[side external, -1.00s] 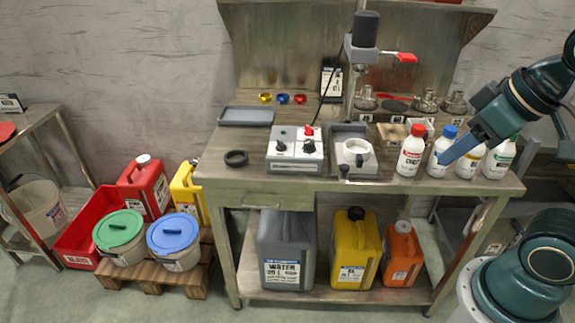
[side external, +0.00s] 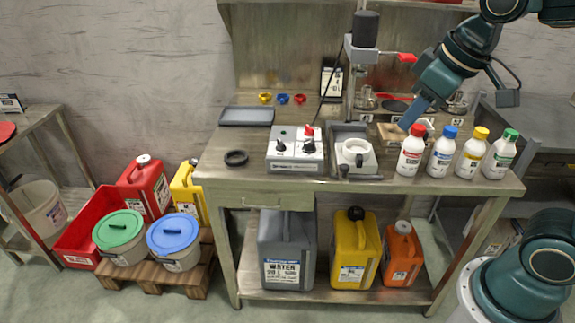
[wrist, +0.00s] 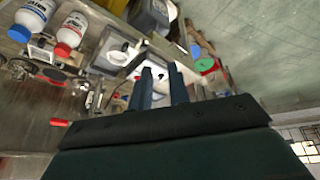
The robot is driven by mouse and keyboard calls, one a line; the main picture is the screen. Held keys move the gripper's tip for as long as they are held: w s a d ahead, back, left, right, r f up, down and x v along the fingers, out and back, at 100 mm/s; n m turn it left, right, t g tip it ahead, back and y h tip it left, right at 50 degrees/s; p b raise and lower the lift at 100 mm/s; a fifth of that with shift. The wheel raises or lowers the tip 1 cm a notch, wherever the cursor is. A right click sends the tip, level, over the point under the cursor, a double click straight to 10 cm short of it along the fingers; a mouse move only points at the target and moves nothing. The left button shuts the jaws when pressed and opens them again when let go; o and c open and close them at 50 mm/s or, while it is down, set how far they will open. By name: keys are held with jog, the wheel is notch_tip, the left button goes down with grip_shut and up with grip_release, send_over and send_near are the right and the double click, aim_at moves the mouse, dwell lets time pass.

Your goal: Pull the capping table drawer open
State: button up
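The capping table (side external: 215,172) is a metal bench across the middle of the side view. Its drawer (side external: 292,201) is under the left part of the tabletop, with its front flush with the frame, so it looks closed. A small bar handle (side external: 262,205) is on the drawer front. My gripper (side external: 408,124) is above the right part of the table, behind the red-capped bottle and well away from the handle. In the wrist view my gripper's two fingers (wrist: 162,88) stand apart with nothing between them. I cannot make out the drawer in the wrist view.
Several capped bottles (side external: 440,157) line the table's front right edge. A grey control box (side external: 295,152) and a capping stand (side external: 352,152) sit left of them. Jugs (side external: 287,250) stand on the lower shelf. Buckets (side external: 174,240) sit left of the table. The space before the drawer looks clear.

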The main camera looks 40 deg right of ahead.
jog(key=w+a+f+n+g, duration=0.1)
jog(key=w+a+f+n, duration=0.15)
jog(key=w, duration=0.65)
jog(key=w+a+f+n+g, duration=0.1)
jog(key=w+a+f, duration=0.15)
jog(key=w, duration=0.75)
jog(key=w+a+f+n, duration=0.1)
jog(key=w+a+f, duration=0.2)
jog(key=f, duration=0.6)
jog(key=w+a+f+n+g+h, duration=0.1)
jog(key=w+a+f+n, duration=0.1)
jog(key=w+f, duration=0.6)
jog(key=shift+w+a+f, duration=0.3)
jog(key=shift+a+f, duration=0.3)
jog(key=shift+f, duration=0.3)
jog(key=shift+f+n+h, duration=0.15)
jog(key=shift+n+h, duration=0.1)
jog(key=shift+h, duration=0.05)
send_near(261, 201)
jog(key=f, duration=0.2)
jog(key=s+f, duration=0.1)
jog(key=f, duration=0.3)
jog(key=shift+s+a+f, duration=0.15)
jog(key=shift+s+a, duration=0.05)
jog(key=shift+a, duration=0.2)
grip_shut()
